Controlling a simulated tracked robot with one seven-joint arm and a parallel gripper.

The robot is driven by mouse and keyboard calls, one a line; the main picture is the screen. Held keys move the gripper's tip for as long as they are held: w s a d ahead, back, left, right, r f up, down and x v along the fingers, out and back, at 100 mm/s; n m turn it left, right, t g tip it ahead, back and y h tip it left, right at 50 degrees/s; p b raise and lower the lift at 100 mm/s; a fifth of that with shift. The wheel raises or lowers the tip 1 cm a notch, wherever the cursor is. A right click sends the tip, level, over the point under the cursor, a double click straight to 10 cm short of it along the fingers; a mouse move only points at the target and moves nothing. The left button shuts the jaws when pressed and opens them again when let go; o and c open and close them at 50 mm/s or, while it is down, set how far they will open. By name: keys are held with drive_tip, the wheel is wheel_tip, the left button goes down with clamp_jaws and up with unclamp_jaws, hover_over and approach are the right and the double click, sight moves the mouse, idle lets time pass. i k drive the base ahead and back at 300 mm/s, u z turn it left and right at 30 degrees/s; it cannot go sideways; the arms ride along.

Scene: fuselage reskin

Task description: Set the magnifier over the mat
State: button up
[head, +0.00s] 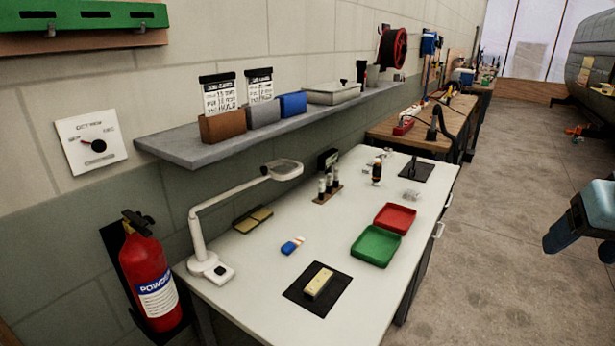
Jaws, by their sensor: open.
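The magnifier (194,232) is a white lamp with a jointed arm on a base at the near left of the white bench. Its oval lens head (284,170) reaches to the right over the back of the bench, away from the mat. The dark mat (297,290) lies near the front of the bench with a yellowish block (319,281) on it. My gripper (578,248) is at the right edge, over the floor and well clear of the bench. Its two blue fingers are apart, with nothing seen between them.
A green tray (376,247) and a red tray (396,218) stand right of the mat. A blue and white item (292,245) lies between magnifier and mat. A shelf (190,151) overhangs the bench's back. A fire extinguisher (149,275) hangs at left.

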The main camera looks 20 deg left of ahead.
sight(266, 171)
drive_tip(key=k, duration=1.4)
drive_tip(key=z, duration=1.25)
drive_tip(key=i, duration=1.2)
drive_tip(key=u, duration=2.6)
drive_tip(key=i, duration=0.7)
drive_tip(key=u, duration=0.05)
